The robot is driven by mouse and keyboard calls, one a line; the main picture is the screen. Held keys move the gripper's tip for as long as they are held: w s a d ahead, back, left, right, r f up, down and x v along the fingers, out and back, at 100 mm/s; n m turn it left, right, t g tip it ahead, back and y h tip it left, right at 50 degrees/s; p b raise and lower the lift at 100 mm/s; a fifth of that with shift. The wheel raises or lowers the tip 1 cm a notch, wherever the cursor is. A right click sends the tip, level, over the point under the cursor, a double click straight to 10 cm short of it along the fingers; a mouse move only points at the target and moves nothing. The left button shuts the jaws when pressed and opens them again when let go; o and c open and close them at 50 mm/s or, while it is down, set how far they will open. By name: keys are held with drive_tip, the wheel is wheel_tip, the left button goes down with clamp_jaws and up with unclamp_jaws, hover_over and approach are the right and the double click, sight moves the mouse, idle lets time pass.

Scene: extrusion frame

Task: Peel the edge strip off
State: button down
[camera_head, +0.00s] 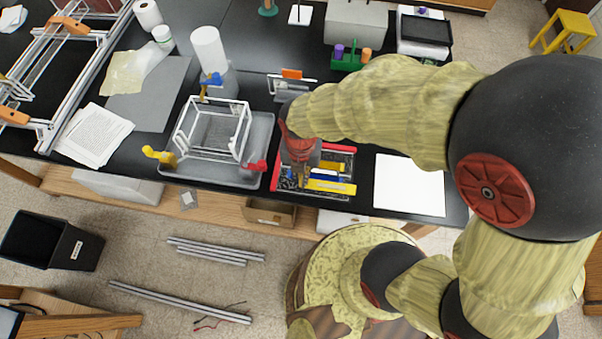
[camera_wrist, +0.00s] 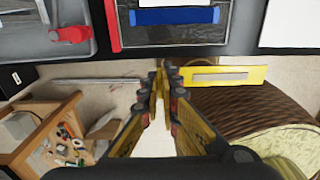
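I cannot pick out the edge strip for certain. A white open frame (camera_head: 213,130) stands in a grey tray (camera_head: 262,128) left of my gripper, with red, blue and yellow pieces around it. My gripper (camera_head: 300,180) points down over the front left of the red-edged tray (camera_head: 349,150). In the wrist view, my gripper's fingertips (camera_wrist: 167,76) are close together. A flat yellow bar (camera_wrist: 224,76) with a grey slot extends right from them, overlapping the table's front edge and the floor. It appears held by its left end; the fingers hide the contact.
A blue bar (camera_wrist: 175,16) lies in the red-edged tray. A white sheet (camera_head: 408,185) lies to its right. A white roll (camera_head: 207,48), a green caddy (camera_head: 347,63) and papers (camera_head: 95,136) are also on the table. A brown box (camera_head: 269,212) sits below its front edge.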

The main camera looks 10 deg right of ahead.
drive_tip(key=shift+r+p, duration=0.7)
drive_tip(key=shift+r, duration=0.25)
idle(0.7)
drive_tip(key=shift+r+p, duration=3.1)
drive_tip(key=shift+r, duration=0.9)
